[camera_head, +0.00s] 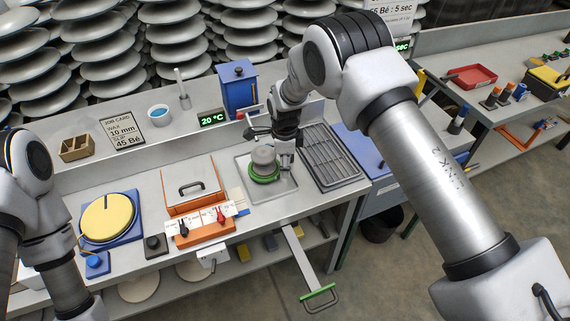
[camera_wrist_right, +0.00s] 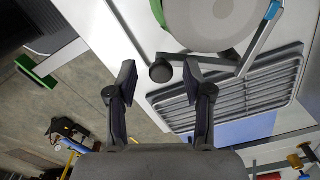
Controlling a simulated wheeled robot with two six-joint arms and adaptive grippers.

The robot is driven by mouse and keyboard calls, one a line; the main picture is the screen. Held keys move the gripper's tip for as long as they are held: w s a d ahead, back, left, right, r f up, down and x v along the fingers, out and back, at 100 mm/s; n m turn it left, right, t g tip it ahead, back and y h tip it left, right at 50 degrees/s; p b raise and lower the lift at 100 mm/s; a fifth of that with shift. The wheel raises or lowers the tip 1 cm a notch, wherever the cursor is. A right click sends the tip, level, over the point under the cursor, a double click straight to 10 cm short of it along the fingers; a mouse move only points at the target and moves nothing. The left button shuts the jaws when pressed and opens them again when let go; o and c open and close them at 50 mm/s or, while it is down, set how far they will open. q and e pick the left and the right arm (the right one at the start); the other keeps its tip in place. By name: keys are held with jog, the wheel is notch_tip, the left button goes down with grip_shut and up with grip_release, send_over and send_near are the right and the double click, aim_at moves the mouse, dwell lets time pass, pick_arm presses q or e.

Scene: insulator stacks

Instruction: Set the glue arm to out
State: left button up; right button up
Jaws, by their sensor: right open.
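What I take to be the glue arm (camera_wrist_right: 255,50) is a thin grey bar with a blue end beside the round grey insulator piece. A black knob (camera_wrist_right: 160,72) sits at its near end. In the head view the grey piece (camera_head: 264,157) stands on a green ring, and the glue arm is mostly hidden by my right gripper. My right gripper (camera_wrist_right: 160,80) is open and empty; its fingertips appear on either side of the knob. I cannot tell whether they touch it. My left arm shows at the lower left of the head view, its gripper out of sight.
A slatted grey rack (camera_head: 330,157) lies right of the work tray (camera_head: 285,190). A bar with a green handle (camera_head: 318,297) sticks out from the bench front. An orange control box (camera_head: 205,232) and a blue container (camera_head: 238,88) stand nearby. Insulator stacks fill the back.

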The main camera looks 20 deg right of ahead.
notch_tip(320, 180, up, 12)
jog(key=shift+f, duration=0.2)
dwell(0.4)
